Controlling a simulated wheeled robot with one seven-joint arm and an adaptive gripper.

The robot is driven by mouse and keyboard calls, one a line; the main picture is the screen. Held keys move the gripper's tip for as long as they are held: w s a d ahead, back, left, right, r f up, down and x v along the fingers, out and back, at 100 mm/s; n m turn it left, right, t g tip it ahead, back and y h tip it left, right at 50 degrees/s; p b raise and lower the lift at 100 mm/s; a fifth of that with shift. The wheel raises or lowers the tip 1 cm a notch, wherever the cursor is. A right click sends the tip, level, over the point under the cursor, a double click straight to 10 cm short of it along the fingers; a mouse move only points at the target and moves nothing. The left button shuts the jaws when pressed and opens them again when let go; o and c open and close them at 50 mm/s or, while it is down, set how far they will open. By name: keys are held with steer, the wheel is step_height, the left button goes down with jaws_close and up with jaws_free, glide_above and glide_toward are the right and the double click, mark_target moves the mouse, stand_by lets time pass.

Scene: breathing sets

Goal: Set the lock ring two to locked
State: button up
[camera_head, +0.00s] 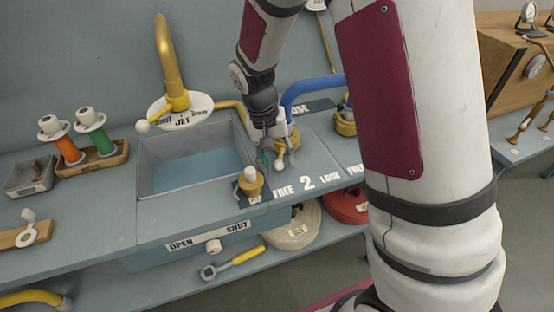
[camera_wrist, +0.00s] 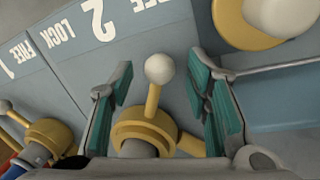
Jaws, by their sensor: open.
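Lock ring two is a brass collar (camera_wrist: 145,130) with a short lever and a white ball (camera_wrist: 159,68). In the head view its ball (camera_head: 280,164) points toward the front edge, on the FREE side of the "FREE 2 LOCK" label (camera_head: 307,181). My gripper (camera_wrist: 162,70) is open over it, its green-padded fingers on either side of the lever, with gaps visible on both sides. In the head view my gripper (camera_head: 272,153) partly hides the collar. The LOCK word (camera_wrist: 58,34) is upper left of the ring in the wrist view.
A brass piece with a cream knob (camera_head: 250,182) stands close in front-left. A neighbouring ring with lever (camera_wrist: 48,138) lies on the other side. A blue hose (camera_head: 310,86) arches behind. A grey basin (camera_head: 188,194) is at left. My arm hides much of the right.

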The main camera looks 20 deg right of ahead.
steer(key=shift+f, duration=0.25)
jaws_close()
